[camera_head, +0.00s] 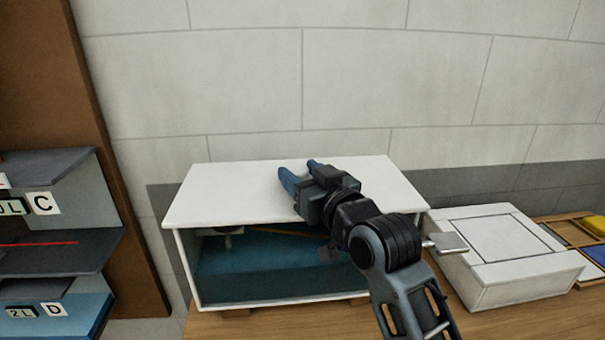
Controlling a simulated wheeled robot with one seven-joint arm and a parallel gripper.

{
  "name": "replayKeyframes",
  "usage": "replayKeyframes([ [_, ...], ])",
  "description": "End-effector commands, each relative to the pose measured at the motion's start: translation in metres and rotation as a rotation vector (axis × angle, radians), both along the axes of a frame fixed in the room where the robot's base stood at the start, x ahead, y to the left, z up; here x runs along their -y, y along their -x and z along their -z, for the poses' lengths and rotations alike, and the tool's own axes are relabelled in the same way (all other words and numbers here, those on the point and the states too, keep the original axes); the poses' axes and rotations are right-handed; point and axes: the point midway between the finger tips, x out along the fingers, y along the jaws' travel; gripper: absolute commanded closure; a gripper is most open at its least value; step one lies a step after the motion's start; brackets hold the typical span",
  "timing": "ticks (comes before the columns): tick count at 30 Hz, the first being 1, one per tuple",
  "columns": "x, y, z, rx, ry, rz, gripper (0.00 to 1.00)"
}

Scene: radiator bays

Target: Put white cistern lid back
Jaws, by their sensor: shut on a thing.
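The white cistern lid (235,195) is a flat, pale panel lying over the top of the cistern (188,270). Its left front corner sticks out a little past the cistern wall. I cannot tell whether it rests fully on the rim or sits slightly above it. The cistern's front shows a blue interior with a rod and fittings inside. My gripper (301,174) is over the back middle of the lid, with its blue fingers pointing up-left. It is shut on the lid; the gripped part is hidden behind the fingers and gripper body.
A white box (525,276) with a panelled top stands right of the cistern on the wooden bench (270,323). A small metal lever (446,243) shows beside my arm. Trays with yellow and blue items lie far right. A labelled shelf unit (60,250) stands left; a tiled wall is behind.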

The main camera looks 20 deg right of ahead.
Motion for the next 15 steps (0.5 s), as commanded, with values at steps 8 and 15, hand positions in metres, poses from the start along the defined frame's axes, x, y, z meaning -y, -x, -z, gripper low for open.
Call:
replayKeyframes([
  [8,0.0,0.0001,0.0009,0.002,0.0,0.0,0.34],
  [15,0.0,0.0,0.0016,0.001,0.0,0.0,0.18],
])
